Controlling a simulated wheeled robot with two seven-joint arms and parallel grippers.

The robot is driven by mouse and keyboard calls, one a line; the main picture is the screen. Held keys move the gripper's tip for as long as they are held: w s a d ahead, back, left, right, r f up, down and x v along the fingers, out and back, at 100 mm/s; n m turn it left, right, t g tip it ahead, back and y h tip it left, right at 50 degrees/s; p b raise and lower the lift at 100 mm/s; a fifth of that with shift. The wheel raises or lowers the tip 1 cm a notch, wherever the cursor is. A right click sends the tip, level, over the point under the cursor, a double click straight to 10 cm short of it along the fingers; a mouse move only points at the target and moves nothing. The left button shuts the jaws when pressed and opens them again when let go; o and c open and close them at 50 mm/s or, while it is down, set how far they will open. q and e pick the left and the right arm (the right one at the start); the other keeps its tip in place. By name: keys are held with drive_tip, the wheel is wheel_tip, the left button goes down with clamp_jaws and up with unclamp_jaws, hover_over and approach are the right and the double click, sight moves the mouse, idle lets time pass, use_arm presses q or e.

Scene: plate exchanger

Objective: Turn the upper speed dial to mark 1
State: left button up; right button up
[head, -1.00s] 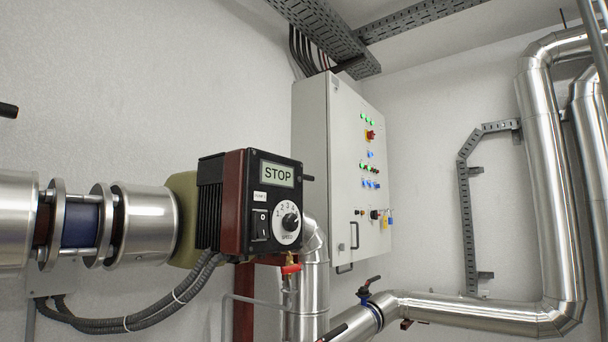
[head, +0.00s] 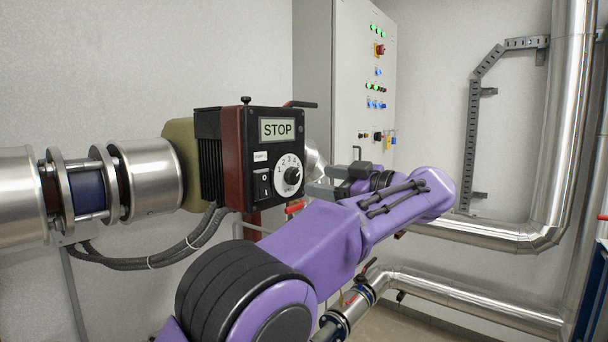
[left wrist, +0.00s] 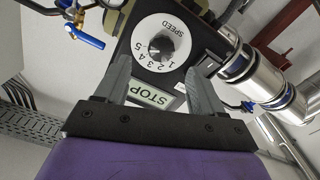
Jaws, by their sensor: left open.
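The speed dial (head: 291,175) is a black knob on a white disc with numbered marks, on the black front of a pump drive (head: 250,150) reading STOP. It also shows upside down in the left wrist view (left wrist: 161,44). I cannot tell which mark the knob points to. My left gripper (head: 322,188) is just right of the dial in the head view, partly hidden by my purple arm. In the left wrist view my left gripper (left wrist: 157,70) is open and empty, its fingers framing the drive's face below the dial. My right gripper is not in view.
A black rocker switch (head: 264,184) sits left of the dial. A grey control cabinet (head: 350,80) stands behind on the right. Silver pipes (head: 500,232) run along the right and below. A red-handled valve (head: 294,207) is just under the drive.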

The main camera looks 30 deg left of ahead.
sight(295, 176)
use_arm(q)
drive_tip(key=a, duration=0.3)
drive_tip(key=a+p, duration=0.1)
drive_tip(key=a, duration=0.1)
drive_tip(key=shift+s+a+r, duration=0.1)
drive_tip(key=shift+a+r, duration=0.05)
drive_tip(key=shift+r, duration=0.1)
drive_tip(key=shift+w+a+f, duration=0.2)
drive_tip(key=shift+w+a, duration=0.05)
drive_tip(key=shift+a, duration=0.15)
drive_tip(key=shift+d, duration=0.1)
drive_tip(key=shift+s, duration=0.1)
drive_tip(key=c, duration=1.1)
drive_tip(key=shift+o, duration=0.2)
